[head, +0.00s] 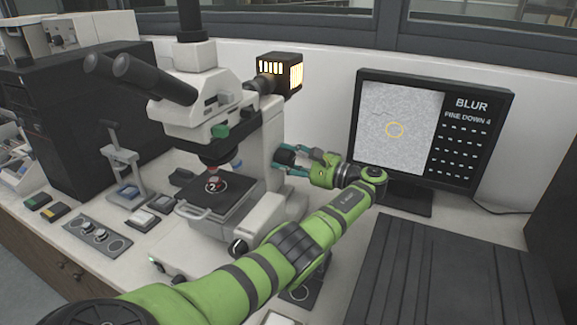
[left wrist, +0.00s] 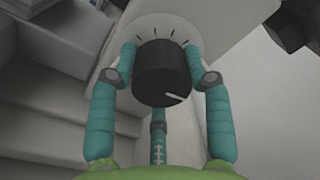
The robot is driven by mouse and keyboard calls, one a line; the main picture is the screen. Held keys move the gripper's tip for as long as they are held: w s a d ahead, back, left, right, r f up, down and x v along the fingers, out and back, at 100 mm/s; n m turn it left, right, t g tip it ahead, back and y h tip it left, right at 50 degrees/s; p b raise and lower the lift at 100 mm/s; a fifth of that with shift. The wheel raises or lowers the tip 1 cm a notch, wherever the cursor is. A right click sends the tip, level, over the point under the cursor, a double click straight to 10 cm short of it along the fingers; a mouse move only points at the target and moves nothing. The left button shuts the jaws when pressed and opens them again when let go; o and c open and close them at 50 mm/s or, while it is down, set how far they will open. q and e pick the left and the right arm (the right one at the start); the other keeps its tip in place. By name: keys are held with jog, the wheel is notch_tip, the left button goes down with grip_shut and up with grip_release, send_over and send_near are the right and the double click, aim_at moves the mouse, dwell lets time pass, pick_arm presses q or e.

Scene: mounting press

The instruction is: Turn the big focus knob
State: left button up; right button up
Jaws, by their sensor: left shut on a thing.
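The white microscope (head: 215,100) stands on the bench with a specimen stage (head: 218,195) at its front. A big black focus knob (head: 285,156) sticks out from its right side. My left gripper (head: 302,163) is at this knob, its teal fingers around it. In the left wrist view the knob (left wrist: 162,72) fills the space between the fingers of the gripper (left wrist: 161,66), which are shut on it. A white pointer line on its face points to the lower right, and dark ticks ring it behind. My right gripper is not in view.
A monitor (head: 465,150) at the right shows a grey speckled picture with a yellow ring and the word BLUR. A smaller knob (head: 237,247) sits low on the microscope base. A dark ribbed panel (head: 430,275) lies at the front right.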

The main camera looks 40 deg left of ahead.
pick_arm(q)
jog(key=shift+s+f+n+b, duration=0.1)
jog(key=shift+s+n+b, duration=0.05)
jog(key=shift+n+b, duration=1.15)
jog(key=o, duration=0.9)
jog(key=shift+o, duration=1.2)
jog(key=shift+s, duration=0.2)
jog(key=shift+w+d, duration=0.1)
jog(key=shift+w, duration=0.1)
jog(key=v, duration=0.7)
